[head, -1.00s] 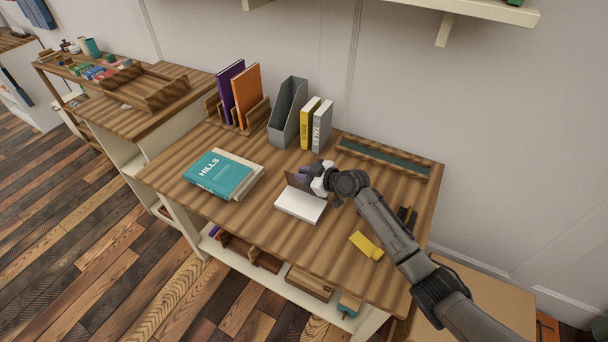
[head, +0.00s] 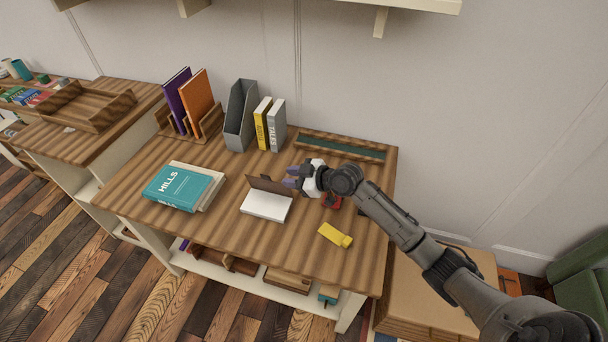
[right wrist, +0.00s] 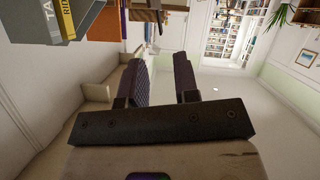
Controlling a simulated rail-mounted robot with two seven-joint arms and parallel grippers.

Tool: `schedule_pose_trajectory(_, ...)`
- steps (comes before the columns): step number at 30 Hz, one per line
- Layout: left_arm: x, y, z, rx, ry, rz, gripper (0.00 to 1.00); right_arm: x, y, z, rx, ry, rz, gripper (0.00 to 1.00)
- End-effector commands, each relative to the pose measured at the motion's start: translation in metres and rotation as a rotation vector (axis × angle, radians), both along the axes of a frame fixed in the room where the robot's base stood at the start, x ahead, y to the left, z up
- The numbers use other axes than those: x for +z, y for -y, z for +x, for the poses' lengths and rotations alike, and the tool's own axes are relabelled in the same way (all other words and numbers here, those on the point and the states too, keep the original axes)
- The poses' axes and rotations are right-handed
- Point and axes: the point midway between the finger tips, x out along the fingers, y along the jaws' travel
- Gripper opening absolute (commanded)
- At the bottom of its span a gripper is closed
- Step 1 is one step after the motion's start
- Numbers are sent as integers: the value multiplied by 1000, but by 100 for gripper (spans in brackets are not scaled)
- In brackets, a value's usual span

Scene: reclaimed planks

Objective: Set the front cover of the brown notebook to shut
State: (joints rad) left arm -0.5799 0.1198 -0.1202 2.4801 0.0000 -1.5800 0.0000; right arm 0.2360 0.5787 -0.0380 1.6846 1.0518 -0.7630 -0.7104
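The brown notebook lies open on the plank desk, its white pages (head: 265,206) facing up. Its brown front cover (head: 271,185) stands raised along the back edge of the pages, steeply tilted. My right gripper (head: 291,177) is just right of the cover's right end, its fingers pointing left, with a small gap or light contact; I cannot tell which. In the right wrist view the two fingers (right wrist: 163,82) are apart with nothing between them. My left gripper is not in view.
A teal HILLS book (head: 180,187) lies left of the notebook. A grey file holder (head: 240,115) and upright books stand behind. The desk front of the notebook is clear.

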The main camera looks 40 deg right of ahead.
Motion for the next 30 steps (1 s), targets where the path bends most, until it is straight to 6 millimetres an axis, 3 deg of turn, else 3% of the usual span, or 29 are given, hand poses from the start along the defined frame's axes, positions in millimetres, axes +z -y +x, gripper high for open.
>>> schedule_pose_trajectory(9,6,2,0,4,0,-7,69,13,14,-31,1,-1,-1,29)
schedule_pose_trajectory(21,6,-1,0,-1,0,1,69,16,16,-36,0,0,-1,29)
schedule_pose_trajectory(26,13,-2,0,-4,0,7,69,27,16,-33,0,9,-1,15)
schedule_pose_trajectory(30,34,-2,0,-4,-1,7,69,69,27,-26,-4,39,-34,2)
